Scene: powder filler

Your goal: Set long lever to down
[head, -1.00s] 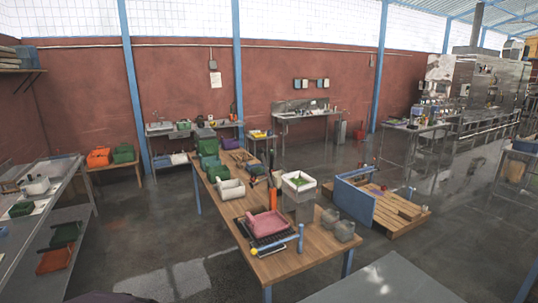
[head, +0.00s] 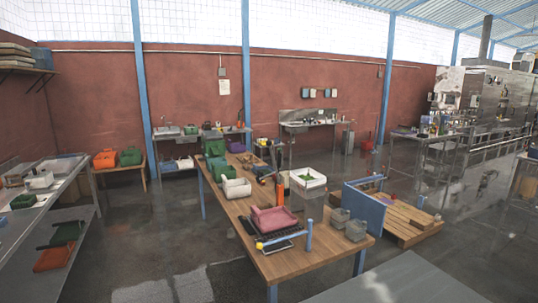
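A blue bar with a yellow knob (head: 259,245) at its left end lies low at the near end of the long wooden table (head: 290,266). It reaches right to a short upright blue post (head: 309,235). It looks like a lever, but I cannot tell for sure whether it is the long lever. An upright orange part (head: 279,192) stands farther back. Neither of my grippers is in view.
Grey containers (head: 355,230) stand at the table's right edge. A white bin (head: 306,179) is behind them. A wooden pallet with a blue panel (head: 364,208) lies to the right. A metal shelf unit (head: 70,213) stands at the left. Open floor (head: 150,245) lies between shelf and table.

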